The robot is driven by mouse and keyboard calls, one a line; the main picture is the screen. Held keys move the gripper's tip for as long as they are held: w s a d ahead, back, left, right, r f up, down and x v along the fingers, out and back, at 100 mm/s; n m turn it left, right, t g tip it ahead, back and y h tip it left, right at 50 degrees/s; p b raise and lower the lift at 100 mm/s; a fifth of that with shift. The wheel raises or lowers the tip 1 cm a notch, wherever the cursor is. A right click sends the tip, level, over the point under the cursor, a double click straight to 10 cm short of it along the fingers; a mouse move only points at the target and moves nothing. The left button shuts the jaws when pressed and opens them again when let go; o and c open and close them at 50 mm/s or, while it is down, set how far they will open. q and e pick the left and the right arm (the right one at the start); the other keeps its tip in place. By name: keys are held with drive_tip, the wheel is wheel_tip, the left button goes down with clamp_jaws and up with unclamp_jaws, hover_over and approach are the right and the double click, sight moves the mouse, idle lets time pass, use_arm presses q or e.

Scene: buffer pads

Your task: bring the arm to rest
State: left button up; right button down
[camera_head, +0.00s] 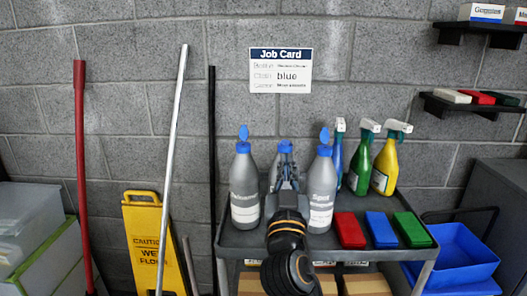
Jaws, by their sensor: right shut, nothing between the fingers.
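My right arm rises from the bottom centre, black with orange rings. Its gripper (287,172) points away from me toward the trolley, shut and empty. It shows between two grey bottles with blue caps, the left bottle (244,185) and the right bottle (321,185), and in front of a third grey bottle (285,149), which it mostly hides. I cannot tell whether it touches any of them. My left gripper is not in view.
The grey trolley (445,214) also carries red (350,230), blue (381,229) and green (412,229) pads and several spray bottles. A job card (281,70) reading "blue" hangs on the wall. A yellow sign (145,235) and poles stand left; a blue bin (455,250) stands right.

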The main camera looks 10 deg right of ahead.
drive_tip(key=s+d+f+g+y, duration=0.1)
drive_tip(key=s+d+f+g, duration=0.15)
drive_tip(key=f, duration=0.55)
drive_tip(key=s+d+f+n+g+y, duration=0.1)
drive_tip(key=s+f+g, duration=0.2)
drive_tip(key=f, duration=0.6)
drive_tip(key=s+d+f+g, duration=0.2)
drive_tip(key=s+f+g, duration=0.1)
drive_tip(key=f, duration=0.5)
drive_tip(key=s+a+f+n+g+y, duration=0.15)
drive_tip(key=s+f+g, duration=0.35)
drive_tip(key=s+f, duration=0.5)
drive_tip(key=s+a+f+n+g+y, duration=0.1)
drive_tip(key=s+f+n+g+y, duration=0.35)
drive_tip(key=s, duration=0.95)
wheel_tip(320, 180, down, 25)
drive_tip(key=s+m+g+h+p, duration=0.1)
drive_tip(key=p, duration=0.2)
drive_tip(key=s+d+f+g+p, duration=0.1)
drive_tip(key=s+d+f, duration=0.1)
drive_tip(key=s+f, duration=1.2)
drive_tip(key=s, duration=0.2)
drive_tip(key=shift+s+d+p, duration=0.35)
drive_tip(key=shift+s+d, duration=0.05)
